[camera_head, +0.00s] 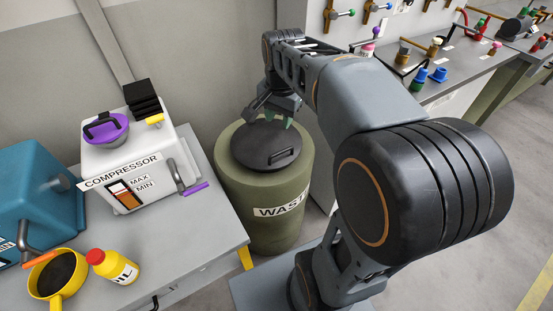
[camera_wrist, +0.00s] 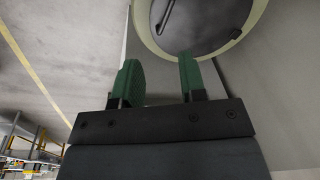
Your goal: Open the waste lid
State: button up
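The waste bin (camera_head: 262,199) is an olive-green drum with a white label, standing on the floor between the grey table and the workbench. Its round dark lid (camera_head: 267,146) is on top and looks closed, with a dark bar handle (camera_head: 284,155) at its near right side. My gripper (camera_head: 278,120) is above the far part of the lid. In the wrist view my gripper (camera_wrist: 160,75) shows two green fingers apart with nothing between them. The lid (camera_wrist: 195,22) and handle (camera_wrist: 166,15) lie beyond the fingertips there. Whether a finger touches the lid cannot be told.
A white compressor (camera_head: 148,166) with a purple cap stands on the grey table (camera_head: 205,238). A yellow oil bottle (camera_head: 112,267) and a yellow funnel-like pan (camera_head: 58,277) stand nearer. The workbench (camera_head: 425,85) is at the right, and the wall is close behind the bin.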

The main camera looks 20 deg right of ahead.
aim_at(282, 151)
jog(key=w+d+f+m+g+b, duration=0.1)
jog(key=w+d+f+m+b, duration=0.3)
jog(key=w+f+m, duration=0.2)
jog(key=f+b, duration=0.1)
jog(key=f, duration=0.5)
jog(key=f+b, duration=0.1)
jog(key=f, duration=0.6)
jog(key=shift+s+a, duration=0.2)
grip_shut()
